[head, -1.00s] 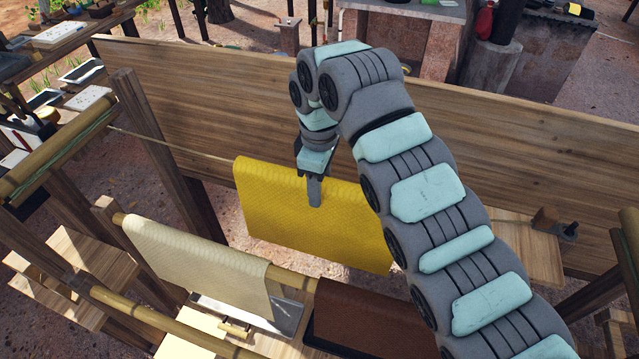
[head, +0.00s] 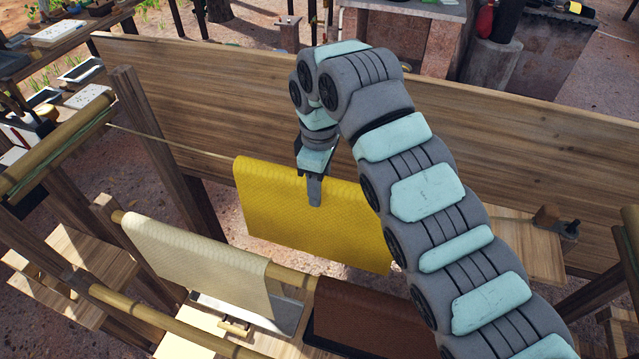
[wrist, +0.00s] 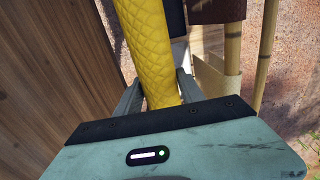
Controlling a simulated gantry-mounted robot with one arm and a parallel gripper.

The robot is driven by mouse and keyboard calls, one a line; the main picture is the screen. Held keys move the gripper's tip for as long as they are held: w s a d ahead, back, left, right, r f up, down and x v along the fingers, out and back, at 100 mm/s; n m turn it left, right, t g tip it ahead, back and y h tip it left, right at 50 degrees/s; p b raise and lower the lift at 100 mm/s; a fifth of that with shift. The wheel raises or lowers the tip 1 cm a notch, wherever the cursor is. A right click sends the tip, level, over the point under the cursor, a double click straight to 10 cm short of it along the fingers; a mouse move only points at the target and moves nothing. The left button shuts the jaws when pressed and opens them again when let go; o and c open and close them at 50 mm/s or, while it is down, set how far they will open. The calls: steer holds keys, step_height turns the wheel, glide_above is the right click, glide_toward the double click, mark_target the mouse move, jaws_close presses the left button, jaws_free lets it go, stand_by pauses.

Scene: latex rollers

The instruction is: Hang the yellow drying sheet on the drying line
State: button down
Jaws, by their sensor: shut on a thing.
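The yellow drying sheet (head: 290,220) hangs folded over at its top edge, level with the drying line (head: 175,149), and its front face drops down. The line runs from the left post to the sheet's upper left corner; the part under the fold is hidden. My gripper (head: 315,195) is at the top edge near the middle of the sheet, with a finger down its front face. In the wrist view the quilted yellow sheet (wrist: 150,45) passes between the two fingers of my gripper (wrist: 158,90), which are shut on it. My arm hides the sheet's right end.
A cream sheet (head: 200,260) and a brown sheet (head: 365,318) hang over a bamboo pole (head: 290,277) in front. A long wooden board (head: 220,100) stands close behind the yellow sheet. A wooden post (head: 150,135) stands at the left.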

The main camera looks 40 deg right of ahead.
steer(key=c, duration=0.6)
jaws_free()
steer(key=shift+c, duration=0.2)
